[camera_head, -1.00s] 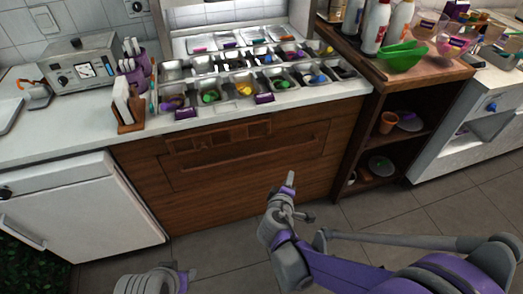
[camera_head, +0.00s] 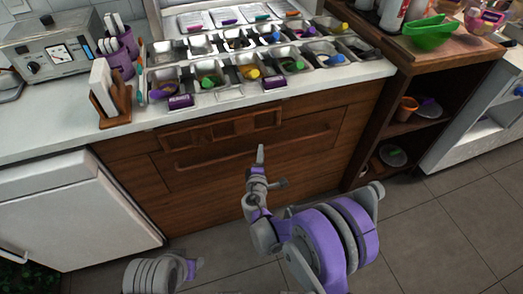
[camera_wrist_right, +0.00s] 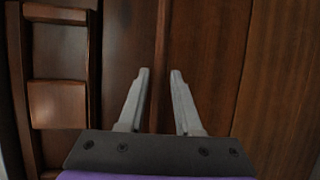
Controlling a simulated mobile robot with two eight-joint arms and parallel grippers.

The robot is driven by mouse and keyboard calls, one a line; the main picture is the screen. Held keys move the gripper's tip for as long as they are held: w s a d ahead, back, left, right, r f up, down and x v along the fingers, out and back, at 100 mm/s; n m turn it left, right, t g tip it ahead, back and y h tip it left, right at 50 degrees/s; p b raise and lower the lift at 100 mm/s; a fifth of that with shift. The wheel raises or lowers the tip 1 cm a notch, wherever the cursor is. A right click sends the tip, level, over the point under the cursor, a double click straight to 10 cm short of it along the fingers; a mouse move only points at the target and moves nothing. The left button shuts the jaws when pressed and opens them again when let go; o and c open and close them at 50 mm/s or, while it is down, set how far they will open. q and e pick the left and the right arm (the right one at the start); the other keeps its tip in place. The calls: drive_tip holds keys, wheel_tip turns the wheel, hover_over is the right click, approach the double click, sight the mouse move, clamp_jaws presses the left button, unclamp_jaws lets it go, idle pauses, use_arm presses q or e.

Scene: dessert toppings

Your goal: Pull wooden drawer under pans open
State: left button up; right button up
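The brown wooden drawer (camera_head: 300,148) is in the counter front below the metal topping pans (camera_head: 248,72). It looks shut, its front level with the wood around it. A long horizontal ledge-like handle (camera_head: 290,139) runs across it. My left gripper is not in view.
A slotted wooden panel (camera_head: 222,130) sits above the handle. A white cabinet (camera_head: 75,210) stands on the left and an open wooden shelf (camera_head: 425,125) on the right. The tiled floor (camera_head: 420,235) in front is clear.

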drive_tip(key=shift+w+d+f, duration=0.1)
drive_tip(key=shift+w+f, duration=0.05)
drive_tip(key=shift+w, duration=0.55)
drive_tip(key=shift+w+f, duration=0.1)
drive_tip(key=shift+w, duration=0.55)
clamp_jaws()
idle(0.4)
